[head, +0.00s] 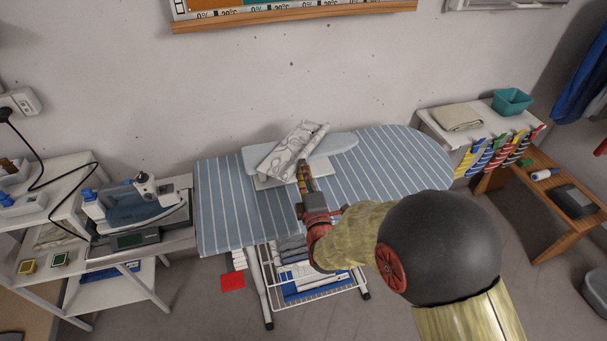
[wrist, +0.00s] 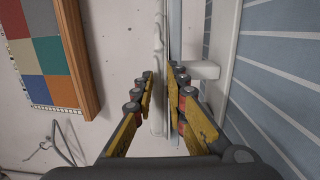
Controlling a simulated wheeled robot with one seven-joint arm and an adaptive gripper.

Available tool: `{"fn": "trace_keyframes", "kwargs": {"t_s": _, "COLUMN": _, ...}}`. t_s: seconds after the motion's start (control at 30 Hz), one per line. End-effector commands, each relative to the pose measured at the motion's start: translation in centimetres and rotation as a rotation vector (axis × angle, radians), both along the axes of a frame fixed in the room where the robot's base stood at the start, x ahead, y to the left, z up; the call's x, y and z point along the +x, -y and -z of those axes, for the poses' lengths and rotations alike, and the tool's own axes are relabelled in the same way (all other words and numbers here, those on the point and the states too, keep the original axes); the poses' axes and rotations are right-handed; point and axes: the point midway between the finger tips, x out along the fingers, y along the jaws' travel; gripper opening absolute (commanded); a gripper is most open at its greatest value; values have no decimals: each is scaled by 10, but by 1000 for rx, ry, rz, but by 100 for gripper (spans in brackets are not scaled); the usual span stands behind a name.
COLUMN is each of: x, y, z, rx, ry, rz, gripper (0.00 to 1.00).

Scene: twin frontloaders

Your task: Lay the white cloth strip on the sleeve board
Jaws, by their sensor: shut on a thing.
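The white cloth strip (head: 293,150), with a grey pattern, shows in the head view as a diagonal band over the pale blue sleeve board (head: 342,144). My gripper (head: 302,170) is at the strip's near side, shut on it. In the wrist view the strip (wrist: 159,75) appears as a thin pale edge between the fingers (wrist: 162,92). The sleeve board (wrist: 175,30) stands edge-on just right of it there. I cannot tell whether the strip touches the sleeve board. The strip hides the board's middle.
The sleeve board stands on a blue striped ironing board (head: 390,165). An iron (head: 135,205) on its station is at left. A side table at right holds a folded cloth (head: 457,117) and a teal bin (head: 512,101). A wire rack (head: 310,280) with folded cloths is below.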

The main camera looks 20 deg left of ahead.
Motion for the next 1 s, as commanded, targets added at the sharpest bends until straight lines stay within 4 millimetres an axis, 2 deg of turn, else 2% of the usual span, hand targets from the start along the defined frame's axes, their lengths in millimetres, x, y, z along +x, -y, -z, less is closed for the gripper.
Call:
{"fn": "trace_keyframes", "kwargs": {"t_s": 0.33, "x": 0, "y": 0, "z": 4, "rx": 2, "ry": 2, "rz": 0, "gripper": 0}}
{"fn": "trace_keyframes", "kwargs": {"t_s": 0.37, "x": 0, "y": 0, "z": 4, "rx": 2, "ry": 2, "rz": 0, "gripper": 15}}
{"fn": "trace_keyframes", "kwargs": {"t_s": 0.67, "x": 0, "y": 0, "z": 3, "rx": 2, "ry": 2, "rz": 0, "gripper": 32}}
{"fn": "trace_keyframes", "kwargs": {"t_s": 1.0, "x": 0, "y": 0, "z": 2, "rx": 2, "ry": 2, "rz": 0, "gripper": 33}}
